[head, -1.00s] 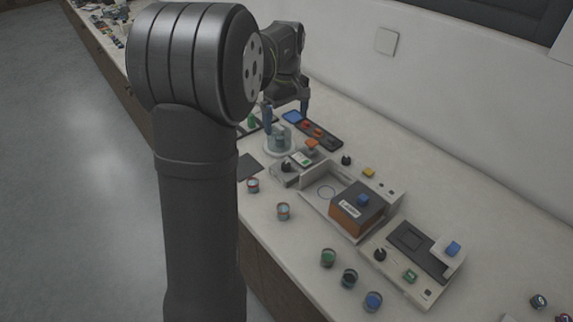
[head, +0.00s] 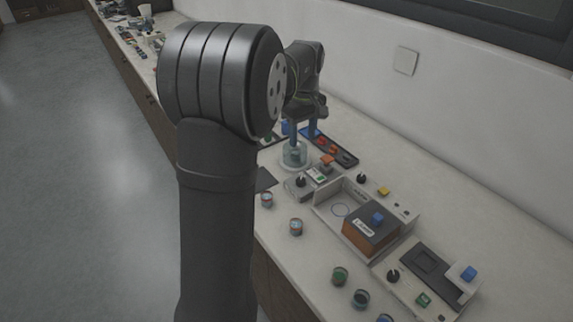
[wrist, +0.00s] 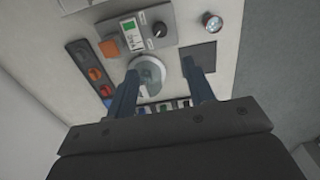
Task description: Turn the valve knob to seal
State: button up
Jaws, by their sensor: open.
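Several black knobs show, and I cannot tell for sure which is the valve knob. One black knob (head: 300,181) with a white pointer sits on a small grey box (head: 296,190) beside a green display. It also shows in the wrist view (wrist: 159,29), where an orange block (wrist: 110,47) is on its left. My gripper (head: 302,133) is open and points down by a clear round chamber (head: 294,157) on a pale base. In the wrist view the chamber (wrist: 150,70) shows between the fingertips. Whether they touch it is unclear. My gripper is apart from the grey box's knob.
A box labelled laser (head: 371,233) stands in a white-walled station, with another black knob (head: 361,178) behind it. A device (head: 424,273) at the right has a black knob (head: 392,275). Small jars (head: 296,227) line the front edge. A dark tray (head: 336,149) lies behind the chamber.

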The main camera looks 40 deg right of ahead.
aim_at(301, 180)
notch_tip(301, 180, down, 16)
dwell(0.4)
jog(key=c, duration=1)
